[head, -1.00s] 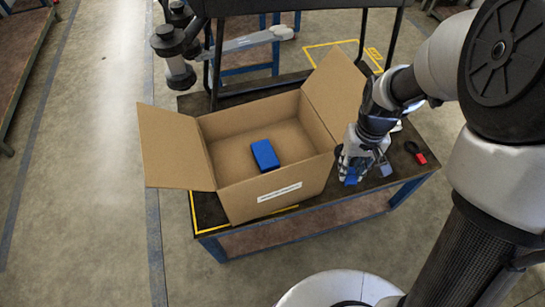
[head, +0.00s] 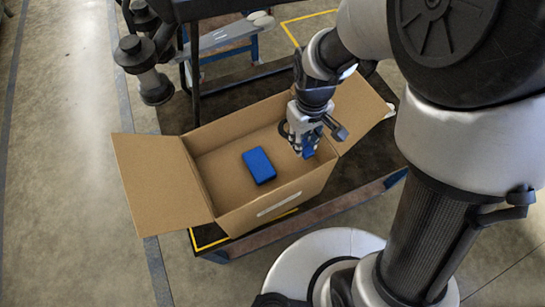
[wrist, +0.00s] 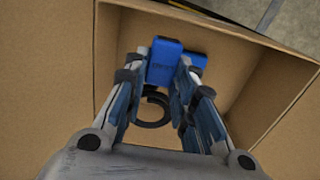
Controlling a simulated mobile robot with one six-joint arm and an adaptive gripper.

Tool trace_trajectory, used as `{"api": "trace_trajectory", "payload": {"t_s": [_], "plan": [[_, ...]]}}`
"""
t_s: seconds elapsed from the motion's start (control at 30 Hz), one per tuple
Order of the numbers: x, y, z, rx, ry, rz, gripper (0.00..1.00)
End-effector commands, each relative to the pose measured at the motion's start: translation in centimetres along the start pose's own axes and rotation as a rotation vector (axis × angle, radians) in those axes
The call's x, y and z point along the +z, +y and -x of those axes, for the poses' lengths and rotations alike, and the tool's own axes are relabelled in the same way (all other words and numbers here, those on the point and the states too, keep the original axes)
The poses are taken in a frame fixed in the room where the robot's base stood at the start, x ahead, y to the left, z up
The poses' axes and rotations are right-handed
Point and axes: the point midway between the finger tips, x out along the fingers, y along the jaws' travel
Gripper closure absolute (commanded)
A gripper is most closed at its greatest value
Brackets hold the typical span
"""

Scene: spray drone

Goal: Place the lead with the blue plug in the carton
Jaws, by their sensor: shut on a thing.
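My gripper (head: 306,148) is shut on the lead with the blue plug (wrist: 163,62), and the plug shows between the fingertips in the wrist view. The black cable of the lead (wrist: 152,122) hangs in a loop below the plug between the fingers. In the head view the plug (head: 308,152) is small and partly hidden by the fingers. The open carton (head: 225,200) stands on the table with its flaps out. My gripper is over the right part of the carton's opening. How high the plug is above the floor of the carton cannot be told.
A blue box-shaped thing (head: 259,166) lies on the carton floor, left of my gripper. The carton's right flap (head: 362,112) stands out close beside my arm. A dark drone frame with motors (head: 150,80) stands behind the carton. The left part of the carton floor is clear.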

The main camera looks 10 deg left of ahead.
Motion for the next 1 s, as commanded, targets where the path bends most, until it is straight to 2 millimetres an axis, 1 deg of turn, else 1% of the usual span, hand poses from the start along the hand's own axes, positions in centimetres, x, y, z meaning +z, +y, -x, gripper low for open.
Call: {"api": "trace_trajectory", "payload": {"t_s": [0.07, 0.17, 0.3, 0.5, 0.6, 0.7, 0.87, 0.97, 1.0], "plan": [[0.1, 0.0, -0.7, -0.001, -0.003, 0.000, 1.00], [0.1, 0.0, -2.7, -0.002, -0.006, -0.001, 1.00], [0.2, -0.1, -6.6, -0.002, -0.007, -0.001, 1.00], [0.2, -0.1, -11.9, -0.002, -0.007, -0.001, 1.00], [0.1, 0.0, -13.9, -0.001, -0.004, -0.001, 1.00], [0.1, 0.0, -15.2, -0.001, -0.002, -0.001, 1.00], [0.0, 0.0, -16.1, 0.000, -0.001, -0.001, 1.00], [0.1, 0.0, -17.2, -0.001, -0.002, -0.001, 1.00], [0.1, 0.0, -17.9, -0.001, -0.003, -0.001, 1.00]]}}
